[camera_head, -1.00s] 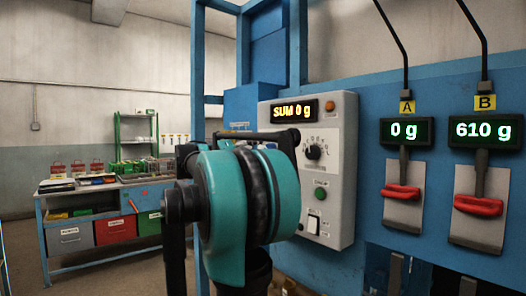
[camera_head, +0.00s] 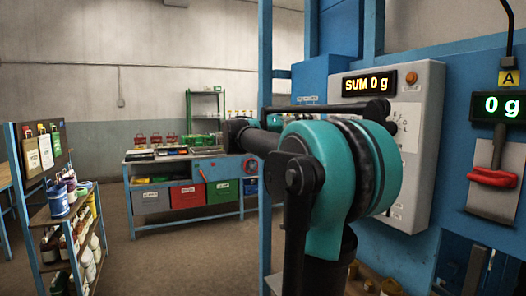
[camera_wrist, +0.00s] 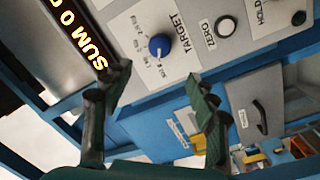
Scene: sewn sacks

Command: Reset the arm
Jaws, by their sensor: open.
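My arm (camera_head: 325,185), with its teal and black joint, stands in front of the grey control box (camera_head: 420,150) in the head view and covers much of its face. In the wrist view my gripper (camera_wrist: 158,88) has its two dark fingers spread apart, with nothing between them. Beyond the fingers are the box's blue target knob (camera_wrist: 159,45), the zero button (camera_wrist: 225,27) and part of the lit SUM display (camera_wrist: 82,35). The fingers look apart from the box, but the gap is hard to judge. The gripper's fingers cannot be made out in the head view.
The blue weighing frame (camera_head: 455,190) with display A (camera_head: 503,106), reading 0 g, is close on the right. A shelf of bottles and tubs (camera_head: 62,220) stands at left. A workbench with coloured bins (camera_head: 188,195) is at the back. Open floor lies between.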

